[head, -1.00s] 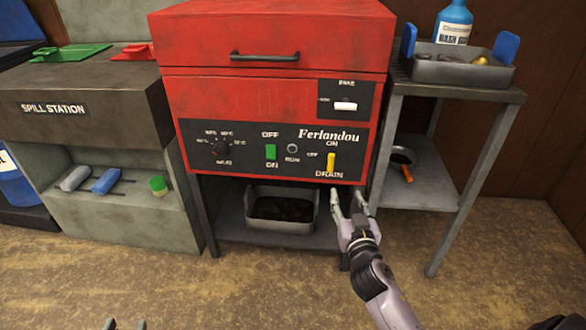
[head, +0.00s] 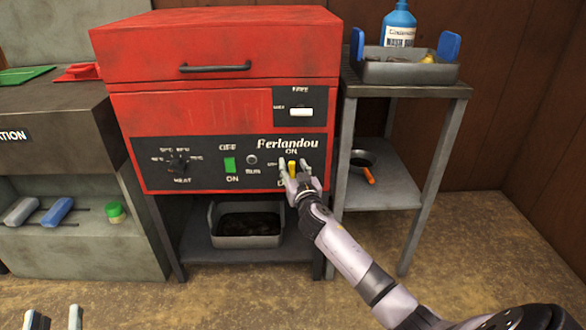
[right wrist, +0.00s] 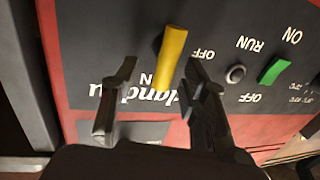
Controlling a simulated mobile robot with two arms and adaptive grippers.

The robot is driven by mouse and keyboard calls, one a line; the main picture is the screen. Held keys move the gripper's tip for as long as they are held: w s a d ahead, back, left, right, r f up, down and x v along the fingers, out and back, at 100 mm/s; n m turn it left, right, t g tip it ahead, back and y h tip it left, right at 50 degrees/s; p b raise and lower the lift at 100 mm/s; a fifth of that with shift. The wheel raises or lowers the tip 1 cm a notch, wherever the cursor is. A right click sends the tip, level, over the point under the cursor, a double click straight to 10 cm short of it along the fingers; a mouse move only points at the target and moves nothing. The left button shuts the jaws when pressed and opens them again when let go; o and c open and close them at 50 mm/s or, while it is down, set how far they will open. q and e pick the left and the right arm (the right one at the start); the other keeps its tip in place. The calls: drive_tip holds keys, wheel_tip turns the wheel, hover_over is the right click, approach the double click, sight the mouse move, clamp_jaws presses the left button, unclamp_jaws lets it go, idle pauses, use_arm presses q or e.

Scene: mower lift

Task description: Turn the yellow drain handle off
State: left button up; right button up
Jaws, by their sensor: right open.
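The yellow drain handle (head: 292,168) is on the dark control panel at the lower right of the red machine. It also shows in the right wrist view (right wrist: 171,58), where it stands lengthwise toward the partly covered ON label, with OFF to its side. My right gripper (head: 294,166) is open at the handle. In the right wrist view its two fingers (right wrist: 162,88) are apart, one on each side of the handle's line; I cannot tell whether either touches it. My left gripper (head: 52,316) is open and empty at the bottom left, only its fingertips showing.
The green switch (head: 229,165), a small round RUN button (head: 252,159) and the heat knob (head: 178,164) sit left of the handle. A grey tray (head: 248,241) stands below the machine. A metal side table (head: 405,90) stands close on the right.

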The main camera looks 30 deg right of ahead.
drive_tip(key=shift+w+d, duration=0.2)
drive_tip(key=shift+w, duration=0.35)
drive_tip(key=shift+c, duration=0.3)
clamp_jaws()
